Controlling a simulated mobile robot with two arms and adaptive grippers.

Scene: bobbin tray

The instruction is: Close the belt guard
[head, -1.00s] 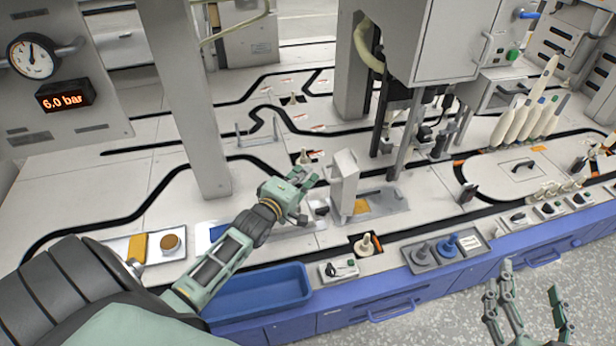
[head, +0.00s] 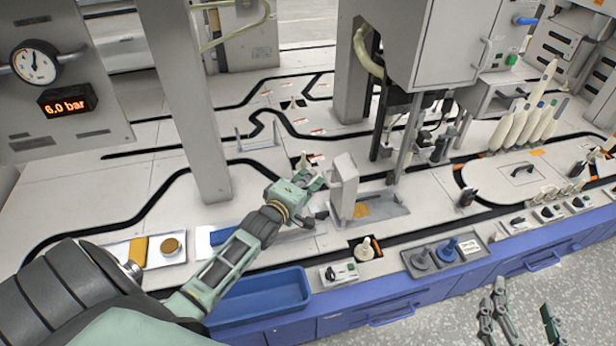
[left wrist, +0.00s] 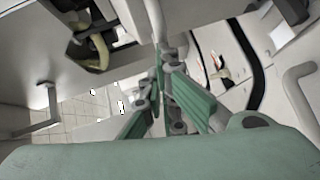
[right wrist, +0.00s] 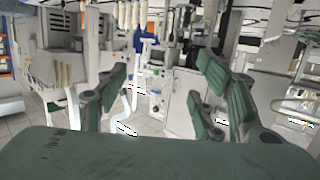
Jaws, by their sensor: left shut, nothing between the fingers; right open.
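The belt guard appears to be the pale grey upright panel (head: 343,186) near the middle of the head view. It stands raised at the left end of a low grey base (head: 392,203), beside an orange-yellow patch (head: 361,210). My left gripper (head: 318,182) is shut and empty at the panel's left side. Its tips are close to the panel; I cannot tell whether they touch. In the left wrist view the left gripper's fingers (left wrist: 167,75) come together. My right gripper (head: 522,312) is open and empty over the floor, in front of the bench; it also shows in the right wrist view (right wrist: 165,80).
A blue bin (head: 260,296) and a small switch box (head: 340,272) sit at the front edge. A cream bobbin (head: 366,250) stands near the base. A grey post (head: 200,110) rises at left, and a machine cabinet (head: 450,45) hangs behind to the right.

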